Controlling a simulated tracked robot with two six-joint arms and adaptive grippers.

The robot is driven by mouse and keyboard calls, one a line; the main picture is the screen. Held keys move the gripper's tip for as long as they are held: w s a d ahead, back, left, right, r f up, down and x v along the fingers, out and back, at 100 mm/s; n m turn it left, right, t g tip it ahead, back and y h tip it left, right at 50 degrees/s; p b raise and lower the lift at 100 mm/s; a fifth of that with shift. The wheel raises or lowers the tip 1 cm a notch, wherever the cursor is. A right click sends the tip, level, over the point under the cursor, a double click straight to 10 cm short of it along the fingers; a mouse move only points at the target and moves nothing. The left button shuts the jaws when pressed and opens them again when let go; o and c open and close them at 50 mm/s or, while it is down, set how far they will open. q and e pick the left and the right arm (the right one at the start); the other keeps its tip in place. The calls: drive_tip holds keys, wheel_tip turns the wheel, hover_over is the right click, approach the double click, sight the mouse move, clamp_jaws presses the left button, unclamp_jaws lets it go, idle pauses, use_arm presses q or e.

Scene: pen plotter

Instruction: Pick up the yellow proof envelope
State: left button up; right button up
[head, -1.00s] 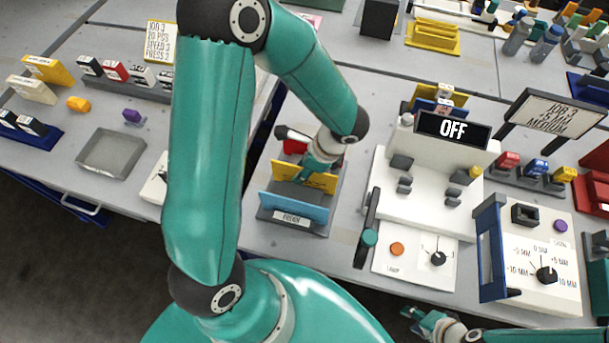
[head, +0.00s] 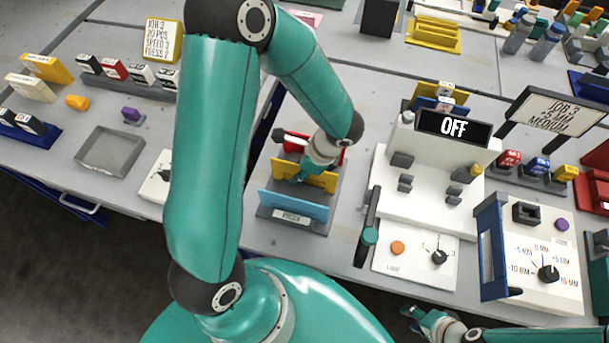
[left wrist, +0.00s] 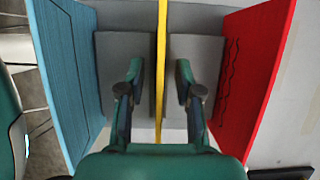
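The yellow proof envelope (head: 323,180) stands upright in a grey rack (head: 264,214), between a blue envelope (head: 292,208) in front and a red one (head: 294,146) behind. In the left wrist view the yellow envelope (left wrist: 161,62) shows edge-on as a thin strip between the blue (left wrist: 66,70) and red (left wrist: 255,70) ones. My left gripper (left wrist: 159,92) is open, with one finger on each side of the yellow envelope and a gap at both sides. In the head view, my wrist partly hides the envelope. My right gripper (head: 428,320) is low at the bottom, away from the rack; its opening is unclear.
A white machine with an OFF display (head: 453,126) stands right of the rack. An empty grey tray (head: 110,151) lies to the left. The blue and red envelopes stand close on either side of the left gripper.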

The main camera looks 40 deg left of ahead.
idle(0.4)
use_arm(q)
clamp_jaws()
idle(0.4)
